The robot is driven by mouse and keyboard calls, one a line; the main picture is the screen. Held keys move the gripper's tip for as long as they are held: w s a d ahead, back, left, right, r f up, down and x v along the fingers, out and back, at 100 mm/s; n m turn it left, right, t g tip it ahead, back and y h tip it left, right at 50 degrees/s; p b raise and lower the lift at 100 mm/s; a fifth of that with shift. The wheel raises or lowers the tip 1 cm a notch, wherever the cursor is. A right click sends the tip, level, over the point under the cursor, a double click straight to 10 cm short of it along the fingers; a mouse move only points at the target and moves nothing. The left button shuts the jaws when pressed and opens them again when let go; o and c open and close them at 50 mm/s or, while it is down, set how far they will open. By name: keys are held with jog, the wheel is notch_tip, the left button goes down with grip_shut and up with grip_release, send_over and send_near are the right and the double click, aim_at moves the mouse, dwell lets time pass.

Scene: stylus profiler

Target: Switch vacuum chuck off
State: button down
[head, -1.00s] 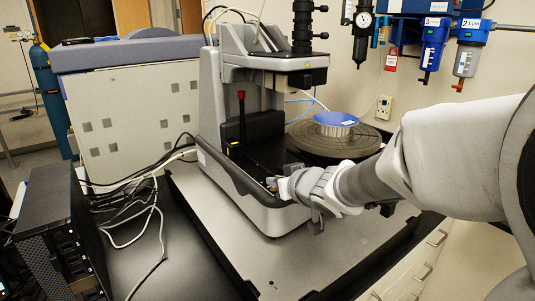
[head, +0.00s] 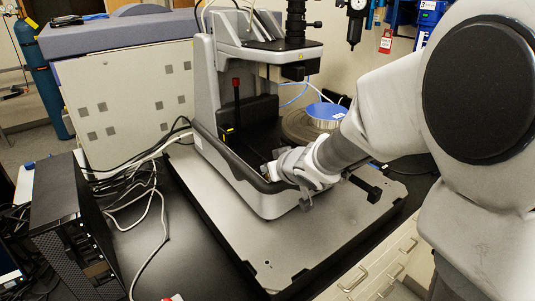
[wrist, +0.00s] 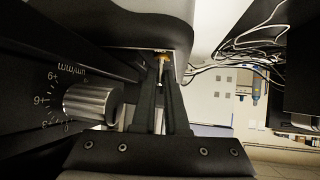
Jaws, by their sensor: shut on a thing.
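The stylus profiler (head: 240,185) stands on a grey plate. Its round stage (head: 296,127) carries a silver disc with a blue top (head: 328,112). My gripper (head: 272,171) reaches to the front of the profiler's base, and its fingertips are hardly visible there. In the wrist view my gripper (wrist: 161,72) is shut on a small metal switch lever (wrist: 160,88) with a brass-coloured base, on a dark panel. Whether this lever is thrown on or off cannot be told. My arm covers the right part of the stage.
A silver knob (wrist: 90,103) with a numbered scale sits close beside my gripper. A red-topped post (head: 236,103) stands inside the profiler's base. A black computer case (head: 75,225) and loose cables lie at left. The grey plate's front (head: 280,245) is clear.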

jog(key=shift+f, duration=0.1)
jog(key=c, duration=0.9)
grip_release()
jog(key=shift+s+d+r, duration=0.1)
jog(key=shift+r, duration=0.2)
